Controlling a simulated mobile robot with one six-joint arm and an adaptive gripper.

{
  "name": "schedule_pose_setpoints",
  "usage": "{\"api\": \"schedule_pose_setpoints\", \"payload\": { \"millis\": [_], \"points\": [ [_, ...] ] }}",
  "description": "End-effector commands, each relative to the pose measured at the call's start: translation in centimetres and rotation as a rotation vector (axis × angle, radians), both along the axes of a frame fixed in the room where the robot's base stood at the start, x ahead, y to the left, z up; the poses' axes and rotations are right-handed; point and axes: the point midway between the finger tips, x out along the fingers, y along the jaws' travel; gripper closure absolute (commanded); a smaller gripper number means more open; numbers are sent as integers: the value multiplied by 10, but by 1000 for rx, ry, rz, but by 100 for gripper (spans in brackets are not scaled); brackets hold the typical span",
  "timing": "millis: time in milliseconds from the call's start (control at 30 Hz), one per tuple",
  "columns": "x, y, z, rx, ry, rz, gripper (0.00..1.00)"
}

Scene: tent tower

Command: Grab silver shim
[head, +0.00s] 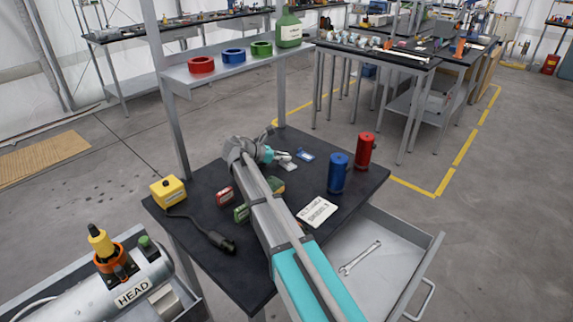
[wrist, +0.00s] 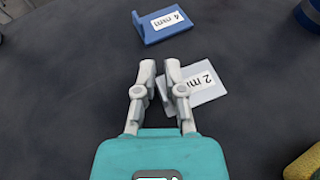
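The silver shim (wrist: 202,86), a thin light-grey plate marked "2 mm", is under and to the right of my fingertips in the wrist view. It also shows in the head view (head: 289,166), beside the gripper's end. My gripper (wrist: 160,70) has its two fingers close together, with only a narrow gap. The left edge of the shim runs into this gap, and the fingers look shut on it there. The right finger hides part of the plate. I cannot tell whether the shim is clear of the table.
A blue shim (wrist: 165,22) marked "4 mm" lies just beyond the fingertips. On the dark table (head: 190,205) stand a blue cylinder (head: 339,172) and a red cylinder (head: 365,151) to the right. A white label card (head: 317,210) lies nearer. A shelf post rises at left.

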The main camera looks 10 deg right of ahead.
Motion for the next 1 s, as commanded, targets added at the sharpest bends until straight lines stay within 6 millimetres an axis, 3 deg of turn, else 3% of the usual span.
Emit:
{"api": "schedule_pose_setpoints", "payload": {
  "millis": [633,1000],
  "points": [
    [0,0,3,0,0,0,100],
    [0,0,24,0,0,0,100]
  ]
}}
